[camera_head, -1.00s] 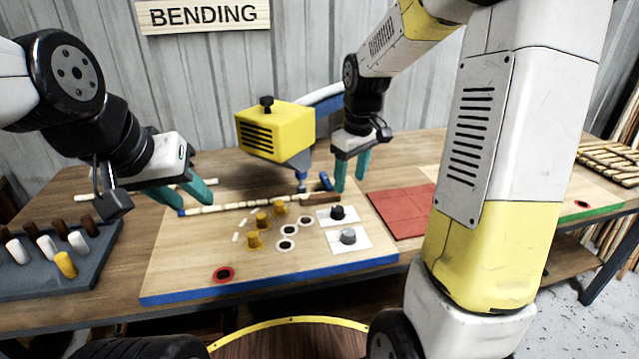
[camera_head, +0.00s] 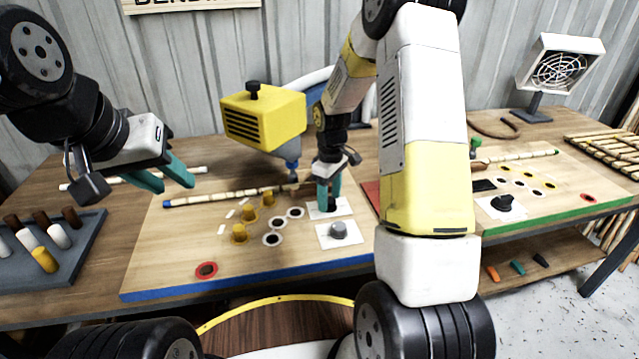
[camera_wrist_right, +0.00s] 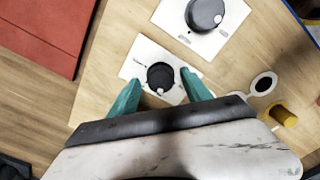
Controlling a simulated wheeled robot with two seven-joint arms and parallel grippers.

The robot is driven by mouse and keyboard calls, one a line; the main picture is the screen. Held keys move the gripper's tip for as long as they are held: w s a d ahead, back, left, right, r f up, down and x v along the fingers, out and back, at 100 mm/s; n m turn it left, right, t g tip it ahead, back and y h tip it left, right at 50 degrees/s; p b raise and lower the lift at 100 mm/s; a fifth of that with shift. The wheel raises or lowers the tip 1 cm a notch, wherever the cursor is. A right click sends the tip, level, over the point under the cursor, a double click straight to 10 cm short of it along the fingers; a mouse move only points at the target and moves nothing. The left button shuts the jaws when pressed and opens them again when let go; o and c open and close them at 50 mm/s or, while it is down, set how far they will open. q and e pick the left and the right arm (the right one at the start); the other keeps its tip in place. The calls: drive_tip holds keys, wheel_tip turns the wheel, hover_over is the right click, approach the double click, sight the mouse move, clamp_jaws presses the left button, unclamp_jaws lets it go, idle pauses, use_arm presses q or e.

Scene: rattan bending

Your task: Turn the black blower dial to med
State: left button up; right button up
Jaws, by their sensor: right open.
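A black dial (camera_wrist_right: 160,76) on a white plate (camera_wrist_right: 139,67) lies between the open fingers of my right gripper (camera_wrist_right: 160,80) in the wrist view. Its white mark is on the side nearest my gripper; the plate's lettering is too small to read. In the head view my right gripper (camera_head: 328,202) is low over that plate and hides most of the dial. I cannot tell whether the fingers touch it. Another black dial (camera_head: 503,203) sits on the green-edged board at the right. My left gripper (camera_head: 177,186) is open and empty above the left board.
A grey dial (camera_head: 338,230) on its own plate is close beside the black one. A yellow heater box (camera_head: 262,115) stands behind. A fan (camera_head: 560,70) stands at the back right.

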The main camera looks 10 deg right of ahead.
drive_tip(key=shift+f, duration=0.15)
clamp_jaws()
idle(0.4)
drive_tip(key=m, duration=0.5)
drive_tip(key=shift+a+m, duration=0.1)
drive_tip(key=shift+m, duration=0.3)
drive_tip(key=m, duration=0.5)
drive_tip(key=shift+m, duration=0.4)
